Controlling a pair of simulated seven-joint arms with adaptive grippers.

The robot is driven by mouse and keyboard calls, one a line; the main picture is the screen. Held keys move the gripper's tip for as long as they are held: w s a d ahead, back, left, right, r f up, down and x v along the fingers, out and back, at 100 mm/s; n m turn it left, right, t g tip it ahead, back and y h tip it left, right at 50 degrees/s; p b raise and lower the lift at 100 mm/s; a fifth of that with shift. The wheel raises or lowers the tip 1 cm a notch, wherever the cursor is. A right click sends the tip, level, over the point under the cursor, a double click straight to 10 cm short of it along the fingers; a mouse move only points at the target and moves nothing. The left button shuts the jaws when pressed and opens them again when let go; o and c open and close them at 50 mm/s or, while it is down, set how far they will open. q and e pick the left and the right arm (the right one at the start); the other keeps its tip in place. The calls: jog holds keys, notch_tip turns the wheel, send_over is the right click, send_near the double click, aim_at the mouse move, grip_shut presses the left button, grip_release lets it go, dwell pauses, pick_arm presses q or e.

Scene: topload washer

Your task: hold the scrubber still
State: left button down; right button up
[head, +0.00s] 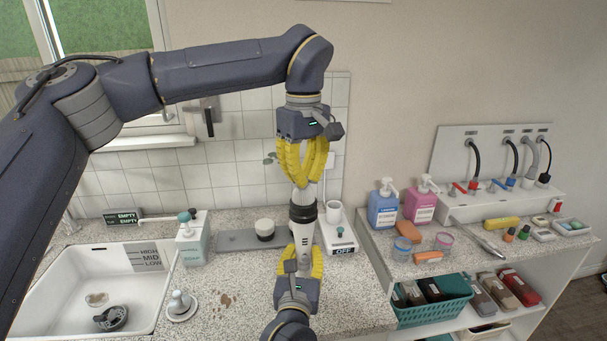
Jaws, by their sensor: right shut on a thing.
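The scrubber (302,213), as I take it, is a white and grey upright body with a black band, near the middle of the head view over the counter. My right gripper (303,258) comes up from below with yellow fingers and is shut on its lower part. My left gripper (303,180) points down from above, its yellow fingers bowed around the scrubber's top end. Whether the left fingers press on it or stand open around it cannot be told. Parts of the scrubber are hidden by the fingers.
A white sink (95,285) is at left. A soap pump bottle (192,240) and a small white dispenser (180,305) stand beside it. A grey mat (235,241) lies behind. A white device marked OFF (338,235) is close right. A shelf with bottles and a teal basket (432,312) is at right.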

pick_arm(q)
jog(key=shift+f, duration=0.55)
dwell(0.4)
jog(key=shift+r, duration=3.05)
jog(key=c, duration=0.6)
grip_release()
